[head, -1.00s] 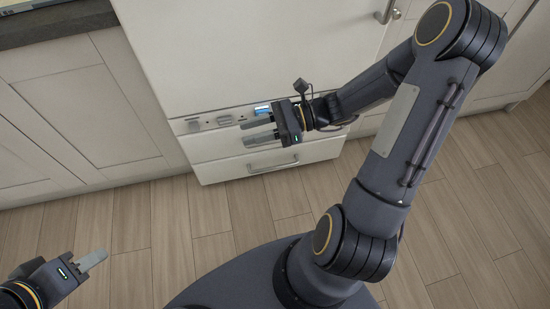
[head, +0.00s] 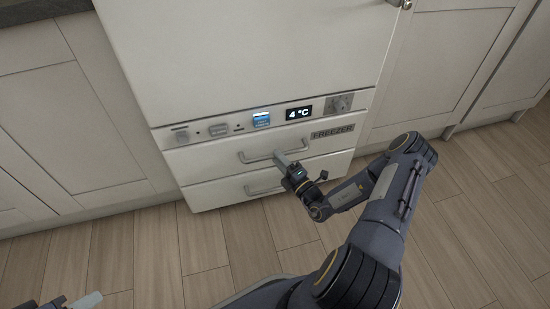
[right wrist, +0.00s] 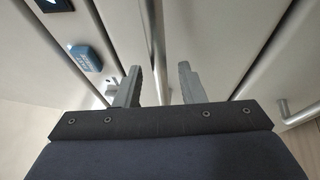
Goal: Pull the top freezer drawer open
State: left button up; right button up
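The top freezer drawer (head: 205,161) is a white front under the control panel, and it looks closed. Its grey bar handle (head: 252,157) runs across the middle. My right gripper (head: 281,159) is at the right part of this handle. In the right wrist view its two fingers (right wrist: 158,88) stand apart, with a bar (right wrist: 155,35) that looks like the handle between them; gaps show, so I see no firm grip. Contact is unclear. My left gripper (head: 86,300) is only partly in view at the bottom left, with one finger showing.
A lower drawer with its own handle (head: 264,188) sits just below. White cabinets flank the fridge. The wooden floor (head: 150,250) in front is clear.

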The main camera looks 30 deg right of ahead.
jog(key=shift+x, duration=1.25)
grip_shut()
